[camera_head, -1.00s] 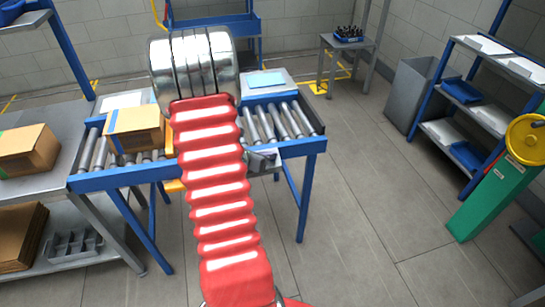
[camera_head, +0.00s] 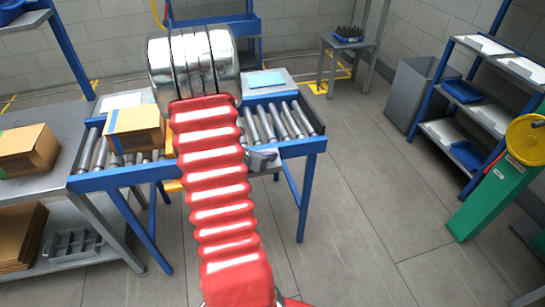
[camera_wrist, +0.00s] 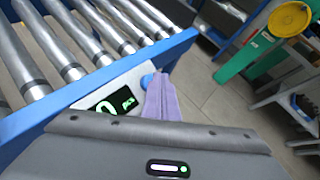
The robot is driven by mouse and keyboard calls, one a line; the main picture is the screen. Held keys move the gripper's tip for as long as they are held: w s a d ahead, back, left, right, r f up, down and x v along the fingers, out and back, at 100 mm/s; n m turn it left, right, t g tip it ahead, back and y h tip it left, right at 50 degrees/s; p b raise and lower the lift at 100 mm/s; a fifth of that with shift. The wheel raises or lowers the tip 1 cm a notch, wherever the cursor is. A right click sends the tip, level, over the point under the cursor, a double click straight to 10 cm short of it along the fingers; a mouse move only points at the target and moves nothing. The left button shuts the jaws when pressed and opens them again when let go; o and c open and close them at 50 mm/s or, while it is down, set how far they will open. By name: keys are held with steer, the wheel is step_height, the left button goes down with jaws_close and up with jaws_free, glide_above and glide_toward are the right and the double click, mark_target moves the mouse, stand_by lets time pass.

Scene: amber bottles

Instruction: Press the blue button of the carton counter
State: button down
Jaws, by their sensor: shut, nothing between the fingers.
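The carton counter (camera_wrist: 76,104) is a pale panel on the blue conveyor frame in the wrist view. Its dark display (camera_wrist: 115,101) shows a green digit, partly cut off by my gripper body, and "pcs". The blue button (camera_wrist: 147,80) sits at the panel's right end, partly covered by my fingers. My gripper (camera_wrist: 158,77) is shut and empty, its lilac fingers overlapping the button's right side. Whether the tips touch the button I cannot tell. In the head view my red arm hides much of this area.
Another carton (camera_head: 28,150) stands on the left bench. A green post with a yellow wheel (camera_head: 528,140) and a shelf (camera_head: 446,133) stand right. Floor between is free.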

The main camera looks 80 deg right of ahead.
step_height(320, 180, up, 5)
steer(key=s+a, duration=0.1)
steer(key=a, duration=0.1)
steer(key=shift+s+a, duration=0.3)
stand_by(0.3)
steer(key=shift+r, duration=0.1)
stand_by(0.4)
